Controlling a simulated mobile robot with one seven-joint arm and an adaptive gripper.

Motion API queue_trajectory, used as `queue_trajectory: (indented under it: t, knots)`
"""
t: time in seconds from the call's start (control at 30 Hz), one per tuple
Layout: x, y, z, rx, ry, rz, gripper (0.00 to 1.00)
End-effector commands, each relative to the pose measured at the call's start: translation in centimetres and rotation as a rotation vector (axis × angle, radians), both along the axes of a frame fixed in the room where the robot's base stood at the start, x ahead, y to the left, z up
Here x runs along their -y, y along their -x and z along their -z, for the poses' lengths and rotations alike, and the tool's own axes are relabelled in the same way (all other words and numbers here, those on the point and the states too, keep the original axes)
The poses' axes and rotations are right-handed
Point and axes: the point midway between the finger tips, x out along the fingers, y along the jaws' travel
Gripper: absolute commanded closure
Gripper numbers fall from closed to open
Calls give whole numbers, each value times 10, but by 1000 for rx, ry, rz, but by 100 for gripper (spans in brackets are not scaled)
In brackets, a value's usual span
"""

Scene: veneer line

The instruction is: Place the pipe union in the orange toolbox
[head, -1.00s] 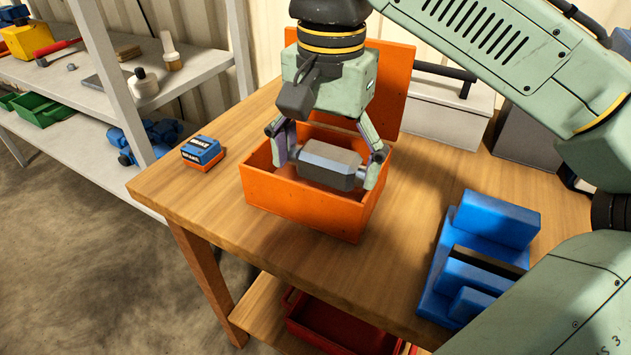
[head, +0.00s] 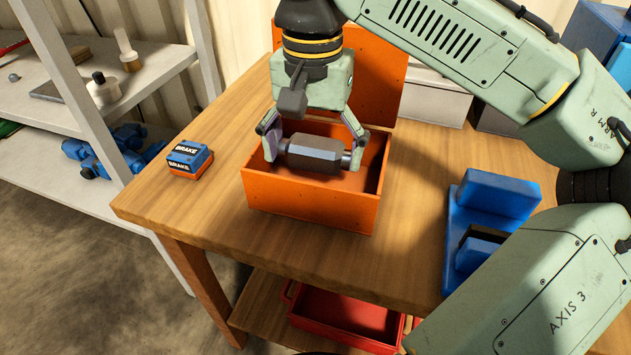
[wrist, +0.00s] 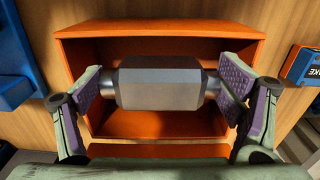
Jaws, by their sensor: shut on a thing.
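The pipe union (head: 315,153) is a dark grey metal piece with a hexagonal middle and round ends. My gripper (head: 313,148) is shut on it, with one finger at each end. In the wrist view the union (wrist: 159,84) lies level between the purple finger pads of the gripper (wrist: 160,88). The orange toolbox (head: 310,208) stands on the wooden table with its lid open at the back. The union is over the toolbox opening, around rim height. I cannot tell whether it touches the box. The visible toolbox floor (wrist: 160,124) looks empty, partly hidden by the union.
A blue and orange brake box (head: 188,159) sits on the table left of the toolbox. A blue vise-like block (head: 487,215) stands to the right. A pale grey case (head: 435,95) is behind. A red tray (head: 345,315) is on the lower shelf. A grey shelf rack (head: 60,90) stands at left.

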Motion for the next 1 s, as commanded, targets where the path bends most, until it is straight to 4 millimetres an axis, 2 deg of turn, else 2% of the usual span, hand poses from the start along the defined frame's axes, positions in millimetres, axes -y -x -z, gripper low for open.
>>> queue_trajectory:
  t: [0.1, 0.37, 0.53, 0.93, 0.97, 1.0]
  knots:
    - [0, 0, 20, -1, 0, 0, 55]
    - [0, 0, 44, -1, 0, 1, 55]
    - [0, 0, 67, 0, 0, 2, 55]
    - [0, 0, 75, 0, -1, 1, 55]
    - [0, 0, 74, 0, 0, 1, 12]
    - [0, 0, 74, 0, 0, 1, 9]
